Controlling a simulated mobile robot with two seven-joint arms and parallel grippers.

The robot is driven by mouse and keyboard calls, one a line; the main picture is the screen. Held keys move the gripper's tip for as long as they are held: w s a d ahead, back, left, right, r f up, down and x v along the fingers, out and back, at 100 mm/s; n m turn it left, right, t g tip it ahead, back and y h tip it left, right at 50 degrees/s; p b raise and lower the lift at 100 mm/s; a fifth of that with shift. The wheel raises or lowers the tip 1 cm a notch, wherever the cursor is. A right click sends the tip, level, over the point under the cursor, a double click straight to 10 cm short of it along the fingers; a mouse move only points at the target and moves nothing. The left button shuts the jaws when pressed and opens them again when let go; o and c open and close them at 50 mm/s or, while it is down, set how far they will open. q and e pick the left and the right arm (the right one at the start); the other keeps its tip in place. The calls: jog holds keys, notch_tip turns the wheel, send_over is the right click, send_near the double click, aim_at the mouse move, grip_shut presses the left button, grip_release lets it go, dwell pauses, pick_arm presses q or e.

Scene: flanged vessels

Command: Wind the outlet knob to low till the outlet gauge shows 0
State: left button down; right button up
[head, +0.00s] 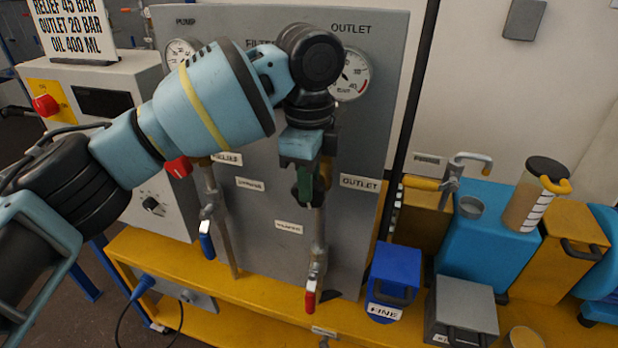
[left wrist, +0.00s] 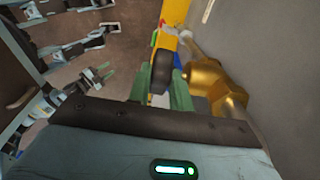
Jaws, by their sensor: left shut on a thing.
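My left gripper (head: 312,190) is in front of the grey panel, just left of the lower OUTLET label (head: 360,183). Its green fingers are shut on the black outlet knob (left wrist: 162,74), one on each side in the left wrist view. In the head view the gripper and wrist mostly hide the knob. A brass valve body (left wrist: 208,80) is beside it. The outlet gauge (head: 354,76) is at the upper right of the panel, its left part covered by my arm; I cannot read its needle. My right gripper (left wrist: 98,74) shows small in the left wrist view, fingers apart and empty.
Below hang a blue lever (head: 207,244) and a red lever (head: 310,298). The yellow bench (head: 180,265) carries a blue FINE box (head: 394,280), a grey box (head: 462,312) and a blue tank (head: 488,235) with a jug (head: 530,195). A control box with a red switch (head: 45,104) stands left.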

jog(key=shift+w+r, duration=0.1)
pick_arm(q)
jog(key=shift+a+h+p, duration=0.2)
jog(key=shift+h+p, duration=0.25)
jog(key=shift+h, duration=0.25)
jog(key=shift+a+g+h, duration=0.15)
jog(key=shift+g+h, duration=0.35)
jog(key=shift+h, duration=0.2)
jog(key=h, duration=0.2)
jog(key=g+h, duration=0.1)
jog(key=shift+w+a+f, duration=0.2)
jog(key=shift+a+f, duration=0.1)
jog(key=shift+a, duration=0.05)
jog(key=shift+h, duration=0.4)
pick_arm(e)
jog(key=shift+w+d+r+t, duration=0.1)
jog(key=shift+w+r+t, duration=0.2)
jog(key=shift+w+r, duration=0.45)
jog(key=shift+r, duration=0.1)
pick_arm(q)
jog(key=c, duration=1.5)
grip_release()
jog(key=shift+c, duration=0.2)
